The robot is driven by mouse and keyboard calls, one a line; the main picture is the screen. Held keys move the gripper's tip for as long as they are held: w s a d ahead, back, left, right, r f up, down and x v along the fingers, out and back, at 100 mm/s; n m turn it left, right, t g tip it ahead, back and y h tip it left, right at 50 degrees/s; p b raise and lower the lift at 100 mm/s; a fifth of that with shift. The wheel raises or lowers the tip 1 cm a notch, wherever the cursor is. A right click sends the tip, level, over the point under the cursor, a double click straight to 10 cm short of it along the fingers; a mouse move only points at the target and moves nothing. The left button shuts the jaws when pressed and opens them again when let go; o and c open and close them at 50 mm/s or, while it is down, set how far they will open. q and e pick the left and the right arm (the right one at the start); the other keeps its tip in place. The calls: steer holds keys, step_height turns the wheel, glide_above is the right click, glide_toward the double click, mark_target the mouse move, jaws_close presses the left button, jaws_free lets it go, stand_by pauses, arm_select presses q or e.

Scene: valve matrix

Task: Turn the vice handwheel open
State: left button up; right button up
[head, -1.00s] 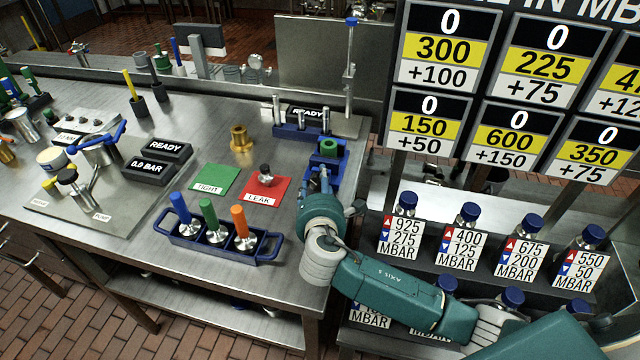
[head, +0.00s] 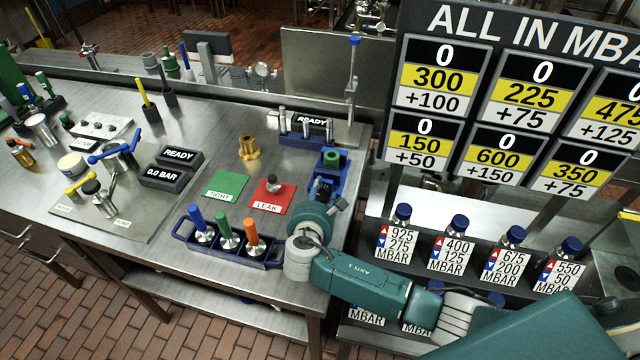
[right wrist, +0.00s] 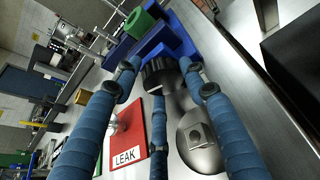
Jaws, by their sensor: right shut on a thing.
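The blue vice (head: 331,162) stands at the right end of the steel bench, with a green ring-shaped piece (head: 331,157) at its top. The right wrist view shows the vice (right wrist: 165,40), the green piece (right wrist: 140,22) and its black ribbed handwheel (right wrist: 159,75). My right gripper (head: 322,190) is at the near side of the vice. In the wrist view its blue-sleeved fingers (right wrist: 158,78) close around the handwheel from several sides. The head view mostly hides the handwheel behind my wrist. My left gripper is not in view.
A blue rack (head: 232,255) with three coloured-handled tools stands left of my right wrist. Green TIGHT (head: 227,186) and red LEAK (head: 271,195) pads lie on the bench, a metal fitting on the red one. A brass fitting (head: 249,147) stands behind. Labelled bottles (head: 458,228) stand to the right.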

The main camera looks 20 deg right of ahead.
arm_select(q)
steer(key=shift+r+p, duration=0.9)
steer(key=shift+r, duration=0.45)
arm_select(e)
steer(key=shift+w+d+r+n+g+h, duration=0.3)
steer(key=shift+r+n+h, duration=0.2)
steer(key=shift+n, duration=0.1)
steer(key=o, duration=1.1)
steer(key=shift+s, duration=0.1)
steer(key=shift+s+f, duration=0.1)
steer(key=shift+f, duration=0.05)
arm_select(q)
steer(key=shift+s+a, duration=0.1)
arm_select(e)
steer(key=shift+a+f, duration=0.1)
steer(key=shift+a, duration=0.05)
steer(key=shift+s+a, duration=0.1)
steer(key=shift+s, duration=0.1)
steer(key=v, duration=1.1)
steer(key=shift+s+a+r, duration=0.1)
steer(key=shift+s+r, duration=0.15)
